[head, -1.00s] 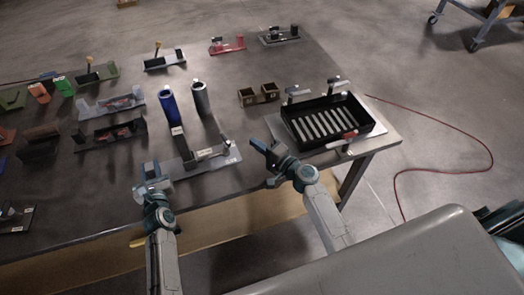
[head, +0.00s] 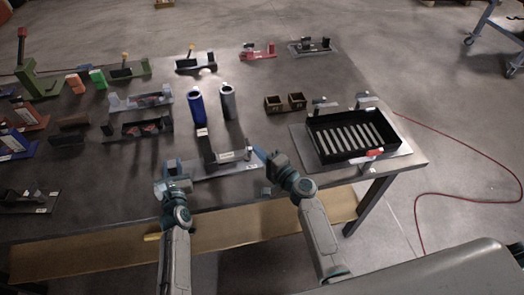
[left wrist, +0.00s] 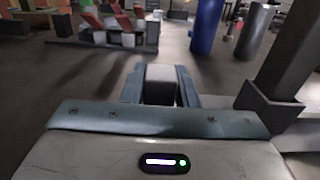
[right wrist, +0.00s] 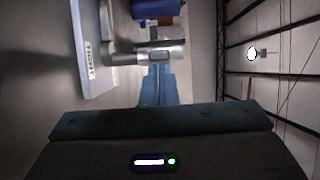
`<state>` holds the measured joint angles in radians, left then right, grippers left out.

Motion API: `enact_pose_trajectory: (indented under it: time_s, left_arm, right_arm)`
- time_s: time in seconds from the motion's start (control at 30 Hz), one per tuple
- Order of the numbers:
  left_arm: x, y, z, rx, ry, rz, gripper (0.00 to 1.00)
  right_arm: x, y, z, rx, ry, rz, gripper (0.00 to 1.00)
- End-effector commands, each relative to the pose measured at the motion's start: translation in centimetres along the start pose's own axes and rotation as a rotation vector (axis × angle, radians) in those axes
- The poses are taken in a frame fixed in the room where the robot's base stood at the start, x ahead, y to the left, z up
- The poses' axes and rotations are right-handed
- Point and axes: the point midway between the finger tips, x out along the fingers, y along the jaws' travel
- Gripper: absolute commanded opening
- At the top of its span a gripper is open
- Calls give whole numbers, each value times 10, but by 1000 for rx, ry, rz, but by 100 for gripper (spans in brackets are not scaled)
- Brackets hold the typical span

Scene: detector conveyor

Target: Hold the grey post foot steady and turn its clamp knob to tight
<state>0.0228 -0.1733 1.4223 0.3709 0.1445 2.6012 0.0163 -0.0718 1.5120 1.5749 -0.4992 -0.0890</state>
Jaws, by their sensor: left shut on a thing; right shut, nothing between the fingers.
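The grey post foot (head: 205,172) is a flat plate near the table's front edge with a dark upright post (head: 208,151) and a short arm ending at the clamp knob (head: 248,154). My left gripper (head: 173,168) is shut on a grey block (left wrist: 160,72) at the foot's left end. The dark post shows in the left wrist view (left wrist: 284,60). My right gripper (head: 261,155) is shut and empty at the knob's end. In the right wrist view its fingertips (right wrist: 158,72) lie close against a grey cylindrical part (right wrist: 165,52); contact is unclear. A label on the plate (right wrist: 92,58) looks like TIGHT.
A blue cylinder (head: 196,106) and a grey cylinder (head: 228,102) stand behind the foot. A black tray (head: 314,145) sits on a plate to the right. Several other fixtures fill the left side of the table.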

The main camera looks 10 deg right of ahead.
Motion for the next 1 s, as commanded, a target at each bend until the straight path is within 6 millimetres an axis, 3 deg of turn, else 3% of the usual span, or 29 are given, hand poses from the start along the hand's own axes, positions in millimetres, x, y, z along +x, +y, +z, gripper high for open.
enact_pose_trajectory:
  time_s: [0.07,0.37,0.57,0.7,1.0]
  left_arm:
    - [0,-1,0,0,0,-1,0]
    - [0,-4,0,-3,2,-2,0]
    - [0,-4,0,-4,3,-3,0]
    - [0,-3,0,-4,2,-2,0]
    - [0,-1,0,-1,1,-1,0]
  right_arm:
    - [1,0,10,5,-4,-1,0]
    - [1,0,13,7,-9,-2,0]
    - [-7,1,-2,3,-6,0,0]
    - [-22,1,-29,-6,2,3,0]
    - [-87,2,-7,-1,5,3,0]
